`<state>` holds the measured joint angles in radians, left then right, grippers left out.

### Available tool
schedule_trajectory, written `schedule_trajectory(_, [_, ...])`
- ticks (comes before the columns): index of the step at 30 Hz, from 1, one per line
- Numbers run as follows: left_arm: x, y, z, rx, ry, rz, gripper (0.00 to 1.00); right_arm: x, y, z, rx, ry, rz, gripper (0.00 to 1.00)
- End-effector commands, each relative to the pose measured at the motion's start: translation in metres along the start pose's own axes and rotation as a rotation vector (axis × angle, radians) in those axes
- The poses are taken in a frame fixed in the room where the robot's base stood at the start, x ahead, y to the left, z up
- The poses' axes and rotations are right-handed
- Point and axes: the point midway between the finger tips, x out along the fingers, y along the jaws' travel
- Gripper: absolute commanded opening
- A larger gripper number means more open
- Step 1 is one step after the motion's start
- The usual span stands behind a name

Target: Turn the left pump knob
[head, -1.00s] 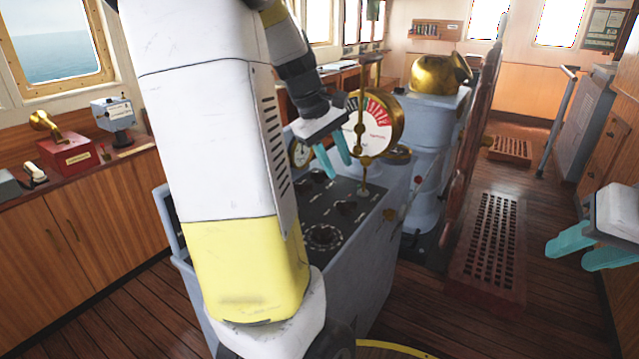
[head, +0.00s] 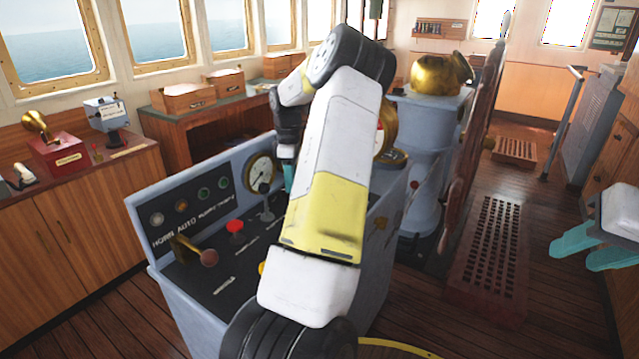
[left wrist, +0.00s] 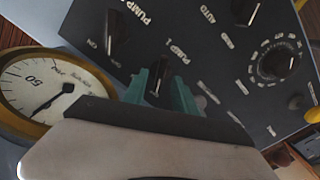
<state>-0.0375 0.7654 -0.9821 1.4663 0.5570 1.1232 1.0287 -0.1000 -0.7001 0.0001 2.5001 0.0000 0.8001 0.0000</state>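In the left wrist view a black pump knob (left wrist: 157,82) stands on the dark panel, beside a label that begins "PUMP". My left gripper (left wrist: 163,90) is at this knob, one teal finger on each side of it. The fingers are apart; I cannot tell whether they touch the knob. A second black pump knob (left wrist: 115,40) is up and to the left. In the head view my left gripper (head: 288,178) is low over the console, mostly behind my own arm, which hides the knobs. My right gripper (head: 592,250) is open and empty at the right edge.
The console (head: 165,215) carries a lever with a brown knob (head: 208,257), a red button (head: 235,226) and a brass gauge (head: 260,172). The gauge (left wrist: 35,95) lies close to my left gripper. A round dial (left wrist: 278,62) is further right. A grating lies right of the console.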

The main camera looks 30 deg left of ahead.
Motion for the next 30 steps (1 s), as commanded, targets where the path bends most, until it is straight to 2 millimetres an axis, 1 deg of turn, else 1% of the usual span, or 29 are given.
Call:
schedule_trajectory(1, [0.008, -0.001, 0.0, -0.001, 0.0, -0.004, 0.34, 0.0, 0.0, 0.0, 0.0, 0.0, 0.0, 0.36])
schedule_trajectory(3, [0.017, -0.001, 0.0, -0.001, 0.001, -0.002, 0.34, 0.0, 0.0, 0.0, 0.0, 0.0, 0.0, 0.36])
schedule_trajectory(6, [0.025, -0.001, 0.0, 0.0, 0.0, -0.002, 0.34, 0.0, 0.0, 0.0, 0.0, 0.0, 0.0, 0.36])
schedule_trajectory(10, [0.03, -0.001, 0.0, 0.001, 0.0, 0.0, 0.34, 0.0, 0.0, 0.0, 0.0, 0.0, 0.0, 0.36])
schedule_trajectory(16, [0.03, 0.0, 0.0, 0.001, 0.0, 0.0, 0.34, 0.0, 0.0, 0.0, 0.0, 0.0, 0.0, 0.36])
schedule_trajectory(17, [0.03, 0.0, 0.0, 0.001, 0.0, 0.0, 0.3, 0.0, 0.0, 0.0, 0.0, 0.0, 0.0, 0.36])
schedule_trajectory(21, [0.03, 0.0, 0.0, 0.001, 0.0, 0.0, 0.02, 0.0, 0.0, 0.0, 0.0, 0.0, 0.0, 0.36])
schedule_trajectory(22, [0.03, 0.0, 0.0, 0.001, 0.0, 0.0, 0.0, 0.0, 0.0, 0.0, 0.0, 0.0, 0.0, 0.36])
schedule_trajectory(30, [0.029, 0.0, 0.0, 0.006, -0.001, 0.001, 0.0, 0.0, 0.0, 0.0, 0.0, 0.0, 0.0, 0.36])
